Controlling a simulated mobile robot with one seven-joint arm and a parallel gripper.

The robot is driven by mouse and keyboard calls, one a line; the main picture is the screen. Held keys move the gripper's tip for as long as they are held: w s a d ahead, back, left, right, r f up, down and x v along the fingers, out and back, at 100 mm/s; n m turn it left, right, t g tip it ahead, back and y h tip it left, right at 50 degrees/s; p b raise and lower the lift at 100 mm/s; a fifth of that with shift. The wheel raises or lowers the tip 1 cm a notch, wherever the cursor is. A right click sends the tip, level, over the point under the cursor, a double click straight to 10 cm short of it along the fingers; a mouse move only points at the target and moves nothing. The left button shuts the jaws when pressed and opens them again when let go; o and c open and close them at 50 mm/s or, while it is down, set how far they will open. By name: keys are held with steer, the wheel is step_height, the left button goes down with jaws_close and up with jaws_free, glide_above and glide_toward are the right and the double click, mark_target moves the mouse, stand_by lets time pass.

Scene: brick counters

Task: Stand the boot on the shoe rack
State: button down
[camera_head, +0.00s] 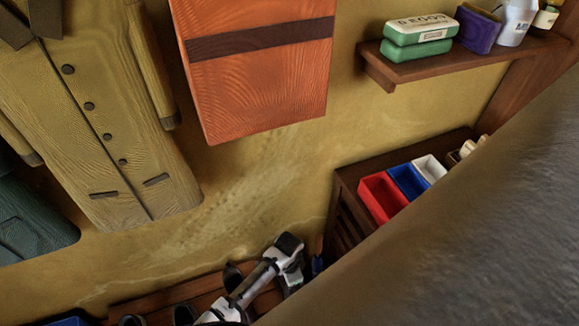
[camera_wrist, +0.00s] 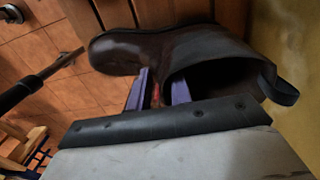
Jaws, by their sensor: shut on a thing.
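The dark brown boot (camera_wrist: 213,48) fills the upper middle of the wrist view, its toe to the left and its open top to the right, with a pull loop at the far right. My gripper (camera_wrist: 162,78) has its purple fingers closed at the boot's near side, around its middle. Wooden slats, apparently the shoe rack (camera_wrist: 85,20), show behind the boot; I cannot tell whether the boot touches them. In the head view a low wooden rack (camera_head: 165,300) lies along the wall at the bottom, partly hidden by my white arm. The held boot is not clear there.
Dark shoe-like shapes (camera_head: 183,314) sit along the low rack. A dark wooden cabinet (camera_head: 350,178) at the right carries red (camera_head: 383,197), blue and white bins. A wall shelf (camera_head: 450,62) holds boxes and containers. Coats and an orange hanging (camera_head: 257,85) cover the wall. Tiled floor (camera_wrist: 30,50) shows at left.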

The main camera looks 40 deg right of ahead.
steer(key=shift+f+b, duration=0.3)
steer(key=shift+f, duration=0.1)
steer(key=c, duration=1.2)
jaws_free()
steer(key=r, duration=0.9)
steer(key=r+b, duration=0.1)
steer(key=r, duration=0.3)
steer(key=shift+w+r, duration=0.25)
steer(key=shift+r, duration=0.15)
steer(key=shift+s, duration=0.1)
